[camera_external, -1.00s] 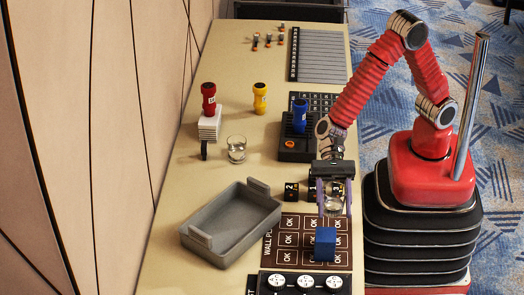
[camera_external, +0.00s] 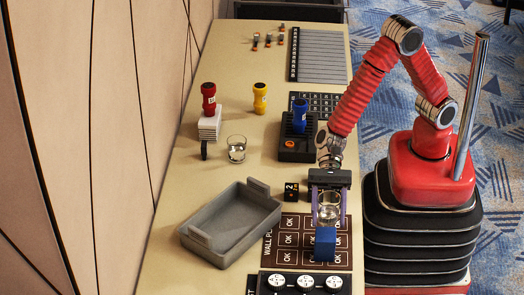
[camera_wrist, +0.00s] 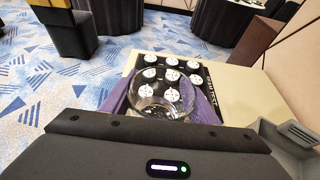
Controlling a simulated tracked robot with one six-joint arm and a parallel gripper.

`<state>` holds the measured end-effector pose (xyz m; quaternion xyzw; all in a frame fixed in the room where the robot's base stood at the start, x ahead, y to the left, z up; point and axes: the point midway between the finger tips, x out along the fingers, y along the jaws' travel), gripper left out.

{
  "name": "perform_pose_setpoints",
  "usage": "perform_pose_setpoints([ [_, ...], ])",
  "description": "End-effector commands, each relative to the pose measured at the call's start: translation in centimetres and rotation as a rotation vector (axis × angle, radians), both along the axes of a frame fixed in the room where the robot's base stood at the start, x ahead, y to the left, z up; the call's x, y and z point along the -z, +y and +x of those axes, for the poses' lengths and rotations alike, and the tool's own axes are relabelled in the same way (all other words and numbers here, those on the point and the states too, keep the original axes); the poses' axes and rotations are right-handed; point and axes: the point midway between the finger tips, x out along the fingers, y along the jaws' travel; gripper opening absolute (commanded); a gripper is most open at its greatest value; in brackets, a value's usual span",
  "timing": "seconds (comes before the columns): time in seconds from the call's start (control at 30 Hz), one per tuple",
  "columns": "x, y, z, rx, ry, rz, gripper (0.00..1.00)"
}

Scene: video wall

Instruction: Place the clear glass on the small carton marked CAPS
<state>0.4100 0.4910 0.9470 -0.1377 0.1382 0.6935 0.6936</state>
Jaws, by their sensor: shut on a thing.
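My gripper (camera_external: 328,222) is shut on a clear glass (camera_external: 328,208), one purple finger on each side of it. The held glass also shows between the fingers in the wrist view (camera_wrist: 160,97). A small blue box (camera_external: 325,245) stands on the dark OK grid, directly below the glass in the external view. No lettering on it can be read, so I cannot tell whether it is marked CAPS. Glass and box meet in the picture; I cannot tell if they touch. The box is hidden in the wrist view.
A grey tray (camera_external: 222,250) lies to the left. A second clear glass (camera_external: 236,150) stands farther back, near red, yellow and blue torches. A dark panel with white round dials (camera_wrist: 172,76) lies in front of the OK grid (camera_external: 287,240). A black number block (camera_external: 291,191) is near the gripper.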

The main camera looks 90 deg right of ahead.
Motion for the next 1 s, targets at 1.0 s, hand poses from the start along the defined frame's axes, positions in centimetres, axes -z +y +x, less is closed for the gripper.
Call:
perform_pose_setpoints([
  [1.0,6.2,0.0,0.0,0.001,0.0,0.0,0.22],
])
